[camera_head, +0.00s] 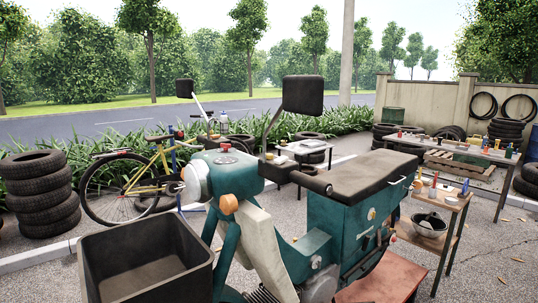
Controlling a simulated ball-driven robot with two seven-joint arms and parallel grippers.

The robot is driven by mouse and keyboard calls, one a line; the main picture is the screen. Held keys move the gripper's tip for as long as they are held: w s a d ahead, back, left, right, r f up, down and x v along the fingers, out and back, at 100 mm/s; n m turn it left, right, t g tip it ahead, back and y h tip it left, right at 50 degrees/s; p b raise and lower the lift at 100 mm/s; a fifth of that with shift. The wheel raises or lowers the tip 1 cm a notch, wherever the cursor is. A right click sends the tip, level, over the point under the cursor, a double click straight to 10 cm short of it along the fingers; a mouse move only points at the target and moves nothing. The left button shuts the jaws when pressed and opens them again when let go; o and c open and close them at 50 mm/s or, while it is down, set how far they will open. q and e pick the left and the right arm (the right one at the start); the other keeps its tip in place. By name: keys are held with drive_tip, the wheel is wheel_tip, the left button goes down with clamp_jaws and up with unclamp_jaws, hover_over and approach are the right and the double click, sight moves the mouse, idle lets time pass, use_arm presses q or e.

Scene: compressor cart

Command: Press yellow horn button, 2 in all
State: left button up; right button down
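A teal scooter (340,228) with a dark seat (360,175) stands in the middle of the view, its round headlight (195,180) facing left. A dark handlebar grip (315,181) sticks out in front of the seat. A small red spot (225,146) shows on top of the handlebar housing. I cannot make out a yellow horn button; it is too small or hidden. Neither of my grippers is in view.
An open black box (145,232) stands at the front left. Two mirrors on stalks (302,95) rise above the scooter. A wooden side table (443,203) with tools and a bowl (429,226) is at right. Stacked tyres (42,190) and a yellow bicycle (140,185) stand behind.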

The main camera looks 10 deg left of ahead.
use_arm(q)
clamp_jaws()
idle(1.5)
